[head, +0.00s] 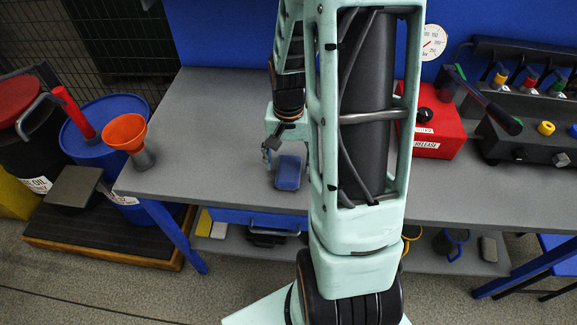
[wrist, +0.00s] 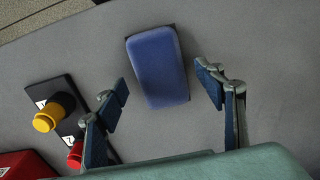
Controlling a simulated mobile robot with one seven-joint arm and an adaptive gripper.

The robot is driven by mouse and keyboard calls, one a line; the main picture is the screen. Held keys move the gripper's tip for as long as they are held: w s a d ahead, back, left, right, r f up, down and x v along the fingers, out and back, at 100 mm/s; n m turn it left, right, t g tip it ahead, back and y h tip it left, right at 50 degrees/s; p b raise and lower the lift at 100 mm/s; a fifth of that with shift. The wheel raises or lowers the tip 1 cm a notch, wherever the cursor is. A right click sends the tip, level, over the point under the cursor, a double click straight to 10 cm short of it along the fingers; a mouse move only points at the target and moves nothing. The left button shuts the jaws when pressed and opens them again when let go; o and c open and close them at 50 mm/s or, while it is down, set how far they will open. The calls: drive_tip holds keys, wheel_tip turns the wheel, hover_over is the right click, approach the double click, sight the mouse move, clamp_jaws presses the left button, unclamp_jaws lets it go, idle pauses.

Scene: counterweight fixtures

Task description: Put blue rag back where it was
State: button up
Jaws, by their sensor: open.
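The blue rag (head: 288,173) is a small rounded blue block lying on the grey workbench, left of my arm in the head view. In the wrist view the blue rag (wrist: 158,67) lies flat on the grey bench top, ahead of and between my finger pads. My gripper (wrist: 167,90) is open and empty, with one finger on each side of the rag's near end and a gap on both sides. In the head view my gripper (head: 270,150) is partly hidden behind my arm, just left of the rag.
An orange funnel (head: 124,132) stands at the bench's left end. A red box (head: 432,122) and a dark control panel (head: 535,135) stand to the right. The wrist view shows a yellow button (wrist: 46,121) and a red button (wrist: 75,155) at left. The bench's left part is clear.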

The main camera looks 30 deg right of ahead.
sight(289, 168)
wheel_tip(289, 168, up, 10)
idle(0.3)
drive_tip(key=shift+w+f, duration=0.1)
idle(0.3)
